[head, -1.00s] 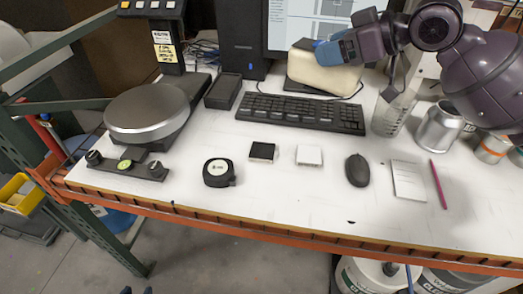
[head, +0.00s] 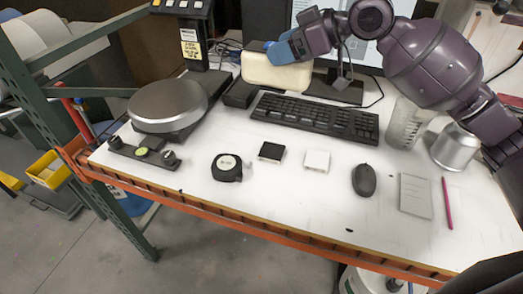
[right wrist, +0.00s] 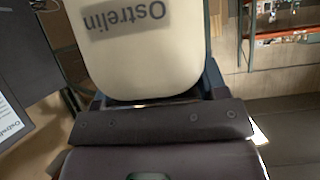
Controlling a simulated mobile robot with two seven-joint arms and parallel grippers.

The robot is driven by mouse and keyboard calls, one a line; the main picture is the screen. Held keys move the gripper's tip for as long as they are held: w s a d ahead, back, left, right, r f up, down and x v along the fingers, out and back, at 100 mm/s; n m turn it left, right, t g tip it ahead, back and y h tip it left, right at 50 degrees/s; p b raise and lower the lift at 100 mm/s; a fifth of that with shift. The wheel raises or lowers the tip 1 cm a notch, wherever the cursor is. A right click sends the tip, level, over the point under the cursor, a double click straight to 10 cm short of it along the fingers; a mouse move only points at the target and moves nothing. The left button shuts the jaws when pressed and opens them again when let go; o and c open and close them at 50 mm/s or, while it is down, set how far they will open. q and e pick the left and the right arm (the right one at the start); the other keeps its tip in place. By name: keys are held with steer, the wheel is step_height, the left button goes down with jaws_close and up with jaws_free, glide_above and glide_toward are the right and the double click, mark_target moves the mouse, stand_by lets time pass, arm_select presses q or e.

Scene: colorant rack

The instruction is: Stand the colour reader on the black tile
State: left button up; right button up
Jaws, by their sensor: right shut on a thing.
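The colour reader (head: 280,74) is a cream block with rounded edges, held in the air behind the keyboard's left end. My right gripper (head: 270,48) is shut on it from above and to the right. In the right wrist view the cream body (right wrist: 140,60) fills the space beyond the jaws and bears the upside-down word "Ostrelin". The black tile (head: 271,152) lies flat on the white table, bare, in front of the keyboard and well apart from the reader. My left gripper is not in view.
A white tile (head: 316,160) lies right of the black one, a round black tape measure (head: 227,168) left. The keyboard (head: 315,119) lies between reader and tiles. A mouse (head: 364,179), notepad (head: 415,195) and clear beaker (head: 407,125) are further right. The table's front strip is clear.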

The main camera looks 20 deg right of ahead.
steer(key=shift+a, duration=0.15)
steer(key=shift+f, duration=0.3)
step_height(320, 180, down, 19)
steer(key=shift+w+f+b, duration=0.1)
steer(key=shift+b, duration=0.55)
steer(key=shift+f, duration=0.15)
steer(key=o, duration=1.5)
steer(key=shift+f, duration=0.1)
